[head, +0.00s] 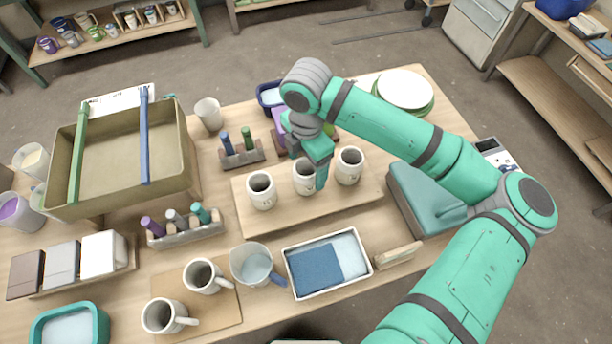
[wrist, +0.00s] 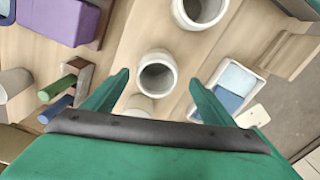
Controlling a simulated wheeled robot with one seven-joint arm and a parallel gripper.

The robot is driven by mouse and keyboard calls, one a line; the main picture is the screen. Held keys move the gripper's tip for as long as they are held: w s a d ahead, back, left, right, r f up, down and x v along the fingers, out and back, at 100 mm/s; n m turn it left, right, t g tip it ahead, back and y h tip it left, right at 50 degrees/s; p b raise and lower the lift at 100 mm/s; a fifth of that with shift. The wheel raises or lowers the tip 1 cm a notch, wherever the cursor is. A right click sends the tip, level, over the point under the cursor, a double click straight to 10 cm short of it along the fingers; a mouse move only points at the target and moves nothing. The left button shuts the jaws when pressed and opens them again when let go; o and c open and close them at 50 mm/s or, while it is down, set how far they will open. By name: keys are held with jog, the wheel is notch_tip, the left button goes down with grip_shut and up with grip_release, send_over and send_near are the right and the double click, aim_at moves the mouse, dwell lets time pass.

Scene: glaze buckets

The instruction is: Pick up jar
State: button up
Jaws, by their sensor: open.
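Three white jars stand in a row on a wooden board (head: 235,187): the left jar (head: 261,192), the middle jar (head: 301,188) and the right jar (head: 349,167). My gripper (head: 313,170) is open, over the middle jar, and partly covers it in the head view. In the wrist view my gripper (wrist: 160,82) has its fingers either side of the middle jar's open mouth (wrist: 157,76). Another jar (wrist: 200,12) shows at the top edge, and a third (wrist: 139,102) is mostly hidden behind my gripper. I cannot tell whether the fingers touch the middle jar.
A block with upright blue and green sticks (head: 243,158) stands left of the jars. A white tray with blue contents (head: 327,263) and mugs (head: 203,277) lie in front. A teal box (head: 428,200) is at the right, a large basin (head: 180,178) at the left.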

aim_at(306, 172)
jog(key=f, duration=0.5)
jog(key=shift+w+a, duration=0.1)
jog(key=shift+w, duration=0.25)
jog(key=shift+s, duration=0.1)
jog(key=c, duration=1.4)
